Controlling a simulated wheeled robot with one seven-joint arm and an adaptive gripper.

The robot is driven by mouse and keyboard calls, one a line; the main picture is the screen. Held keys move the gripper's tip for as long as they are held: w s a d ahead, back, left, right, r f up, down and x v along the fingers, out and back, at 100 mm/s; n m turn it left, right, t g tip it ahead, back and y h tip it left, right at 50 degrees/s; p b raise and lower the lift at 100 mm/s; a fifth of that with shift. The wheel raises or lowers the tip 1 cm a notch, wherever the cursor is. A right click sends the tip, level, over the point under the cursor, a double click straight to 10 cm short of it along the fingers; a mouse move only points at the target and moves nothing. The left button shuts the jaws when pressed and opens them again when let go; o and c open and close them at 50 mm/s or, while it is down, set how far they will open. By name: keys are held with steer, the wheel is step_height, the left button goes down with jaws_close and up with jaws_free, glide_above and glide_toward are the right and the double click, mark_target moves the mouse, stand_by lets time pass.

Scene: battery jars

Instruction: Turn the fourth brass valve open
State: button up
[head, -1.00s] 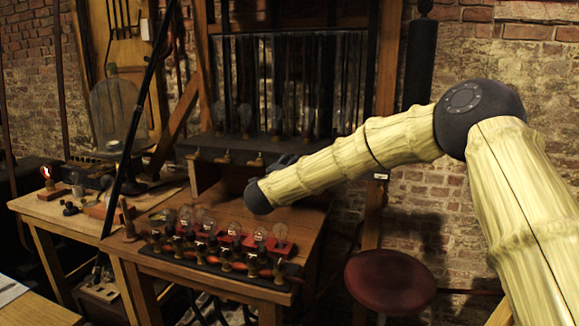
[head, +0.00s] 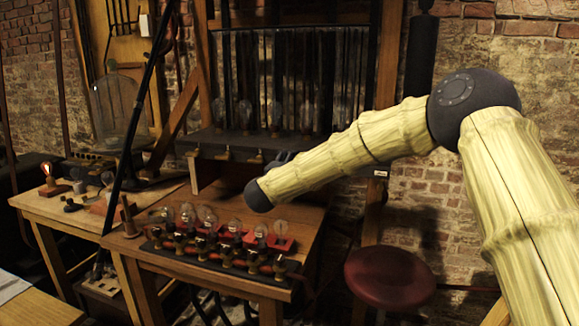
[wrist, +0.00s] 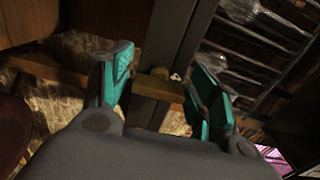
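Three brass valves show along the front of the dark shelf in the head view, the rightmost of them (head: 257,157) just left of my gripper (head: 285,157). A fourth valve is not visible there; my gripper and arm cover that stretch of shelf. In the wrist view a brass valve (wrist: 161,73) with a small pale tip sits on a dark bar, between and just beyond the fingers. My gripper (wrist: 163,72) is open there, its teal pads on either side of the valve. I cannot tell whether either pad touches it.
Glass jars (head: 245,114) stand on the shelf (head: 236,142) above the valves. Below is a wooden bench (head: 300,222) with several bulbs and a row of red and brass fittings. A red stool (head: 390,277) stands at right, before the brick wall.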

stand_by(0.3)
steer(key=v, duration=1.2)
